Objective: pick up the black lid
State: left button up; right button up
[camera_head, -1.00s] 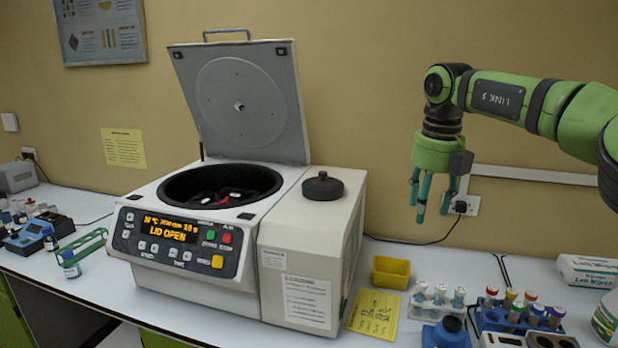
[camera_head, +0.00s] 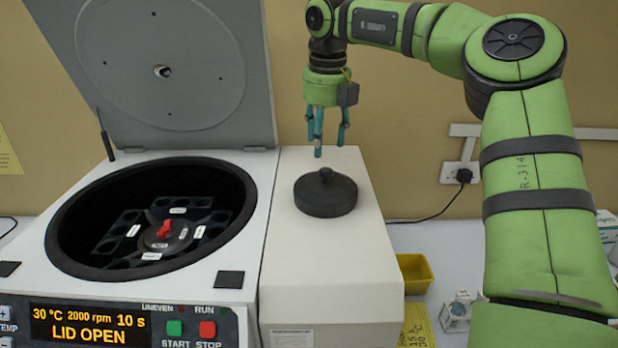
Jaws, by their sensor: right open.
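The black lid (camera_head: 326,194) is a round disc with a small knob on top. It lies flat on the right-hand top surface of the centrifuge (camera_head: 281,240). My right gripper (camera_head: 323,140) has teal fingers pointing down. It is open and empty, above and slightly behind the lid in the picture, apart from it. My left gripper is not in view.
The centrifuge's hinged cover (camera_head: 165,60) stands open behind its bowl, where a rotor with a red knob (camera_head: 164,229) shows. The display reads LID OPEN. A yellow tray (camera_head: 414,273) sits on the bench to the right, partly hidden.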

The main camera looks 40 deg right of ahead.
aim_at(326, 169)
jog(key=shift+s+f+p, duration=0.75)
jog(key=shift+s+f, duration=0.25)
jog(key=shift+f, duration=0.05)
jog(key=f, duration=0.2)
jog(key=w+f+p, duration=0.1)
jog(key=shift+f, duration=0.4)
jog(key=shift+s, duration=0.15)
jog(key=c, duration=1.1)
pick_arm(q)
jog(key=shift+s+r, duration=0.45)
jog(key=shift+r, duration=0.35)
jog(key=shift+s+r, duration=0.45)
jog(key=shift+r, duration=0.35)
pick_arm(e)
grip_shut()
